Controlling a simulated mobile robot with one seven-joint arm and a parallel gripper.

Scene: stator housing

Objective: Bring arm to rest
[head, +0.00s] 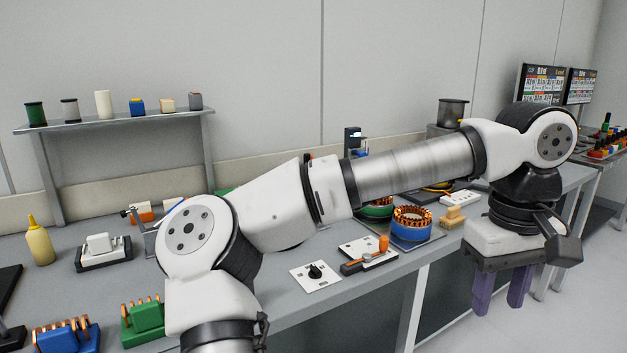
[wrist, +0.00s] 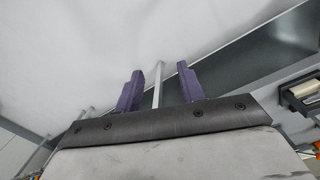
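My arm stretches across the head view from lower left to the right. My gripper (head: 518,292) hangs at the right, past the front edge of the workbench (head: 290,322), with its purple fingers pointing down at the floor. The two fingers stand apart with nothing between them. In the wrist view the gripper (wrist: 159,85) also shows both purple fingers with a clear gap, and a thin grey leg of the bench is seen behind that gap. The gripper touches nothing that I can see.
A blue stator with copper windings (head: 412,225), an orange-handled tool (head: 366,257) and a white plate with a black knob (head: 315,273) lie on the bench. A shelf (head: 120,122) with spools stands at the back left. Open floor (head: 590,300) lies at the right.

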